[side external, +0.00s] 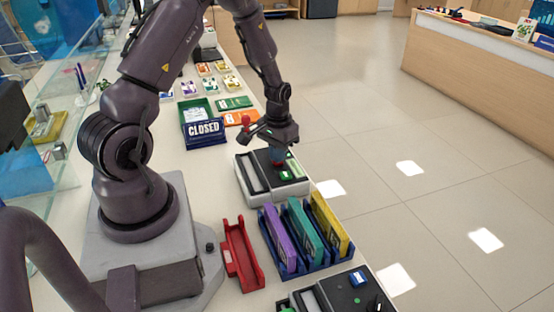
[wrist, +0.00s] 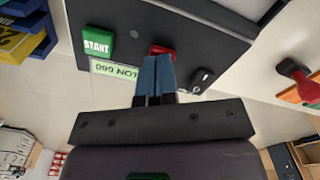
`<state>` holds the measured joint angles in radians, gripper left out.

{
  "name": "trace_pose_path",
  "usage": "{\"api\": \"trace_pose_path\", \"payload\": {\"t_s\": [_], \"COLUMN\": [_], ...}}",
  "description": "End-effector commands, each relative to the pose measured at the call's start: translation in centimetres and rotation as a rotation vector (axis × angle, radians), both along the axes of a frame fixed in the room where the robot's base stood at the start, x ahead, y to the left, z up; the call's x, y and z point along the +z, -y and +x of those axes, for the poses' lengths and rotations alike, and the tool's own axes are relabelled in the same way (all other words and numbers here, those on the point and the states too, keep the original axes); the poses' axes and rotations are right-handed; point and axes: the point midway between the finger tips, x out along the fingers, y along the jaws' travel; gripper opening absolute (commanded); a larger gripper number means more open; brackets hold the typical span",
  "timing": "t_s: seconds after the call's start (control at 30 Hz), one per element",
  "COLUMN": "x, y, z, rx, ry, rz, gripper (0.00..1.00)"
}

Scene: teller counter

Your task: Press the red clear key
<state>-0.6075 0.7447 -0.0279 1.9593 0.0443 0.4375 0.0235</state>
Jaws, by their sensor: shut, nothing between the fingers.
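The red clear key (wrist: 161,49) is on the dark panel of a grey-and-black machine (side external: 249,187). In the wrist view it shows just beyond my fingertips, which partly cover it. My gripper (wrist: 157,60) is shut and empty, with its blue fingers together and pointing at the red key. I cannot tell whether the fingertips touch it. In the side view my gripper (side external: 278,158) is low over the machine's panel and hides most of the key. A green START key (wrist: 98,42) sits to the left of the red key in the wrist view.
A key-like black switch (wrist: 203,80) is right of my fingers. A blue rack (side external: 318,262) with purple, teal and yellow items, and a red tray (side external: 241,255), stand nearby. A CLOSED sign (side external: 205,132) and a red-knobbed stamp (side external: 245,121) are beyond the machine.

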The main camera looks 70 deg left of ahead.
Motion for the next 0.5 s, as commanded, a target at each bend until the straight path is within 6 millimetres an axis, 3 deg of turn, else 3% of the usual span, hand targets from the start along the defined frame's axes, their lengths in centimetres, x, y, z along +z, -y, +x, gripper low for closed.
{"api": "trace_pose_path", "payload": {"t_s": [0.3,0.5], "x": [-0.3,0.7], "y": [0.0,0.0], "z": [0.0,0.0], "rx": [0.000,0.000], "ry": [-0.001,0.001], "rz": [0.000,0.000], "gripper": [0.00,0.00]}}
